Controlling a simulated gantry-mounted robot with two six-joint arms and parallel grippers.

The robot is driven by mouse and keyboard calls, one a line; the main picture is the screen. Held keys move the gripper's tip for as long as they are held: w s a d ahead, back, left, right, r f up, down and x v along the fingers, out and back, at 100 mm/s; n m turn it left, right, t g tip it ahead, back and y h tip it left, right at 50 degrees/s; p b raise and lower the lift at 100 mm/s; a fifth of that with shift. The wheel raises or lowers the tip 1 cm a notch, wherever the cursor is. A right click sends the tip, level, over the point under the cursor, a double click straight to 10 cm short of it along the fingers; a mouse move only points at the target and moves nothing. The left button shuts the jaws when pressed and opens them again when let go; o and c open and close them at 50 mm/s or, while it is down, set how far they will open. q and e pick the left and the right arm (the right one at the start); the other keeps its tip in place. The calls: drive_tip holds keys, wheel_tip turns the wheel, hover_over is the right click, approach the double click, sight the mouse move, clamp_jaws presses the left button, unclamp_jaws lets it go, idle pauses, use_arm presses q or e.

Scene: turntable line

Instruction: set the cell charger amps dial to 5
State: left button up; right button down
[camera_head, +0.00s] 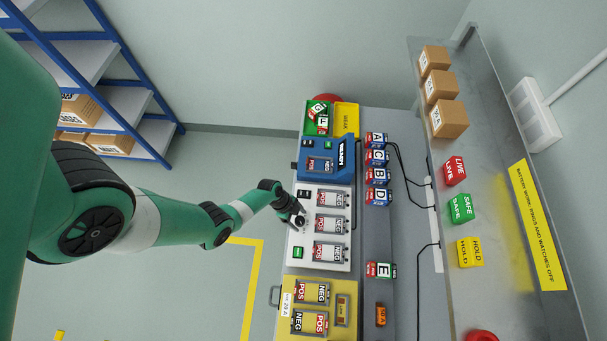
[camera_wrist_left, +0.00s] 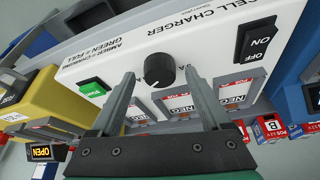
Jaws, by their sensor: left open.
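The white cell charger (camera_head: 321,267) stands on the bench, and its front panel fills much of the left wrist view (camera_wrist_left: 205,45). Its black round amps dial (camera_wrist_left: 160,70) carries a white pointer mark at its lower edge in that view. The scale numbers around the dial are too small or hidden to read. My left gripper (camera_wrist_left: 160,78) is open, with one finger on each side of the dial and visible gaps between. In the head view my left gripper (camera_head: 299,218) is at the charger's left side and partly covers the dial. My right gripper is in neither view.
A blue unit (camera_head: 313,171) and a yellow unit (camera_head: 287,328) adjoin the charger. Labelled cells, including cell E (camera_head: 381,270), lie on the grey bench (camera_head: 405,235) to the right.

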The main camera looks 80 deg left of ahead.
use_arm(q)
clamp_jaws()
idle(0.5)
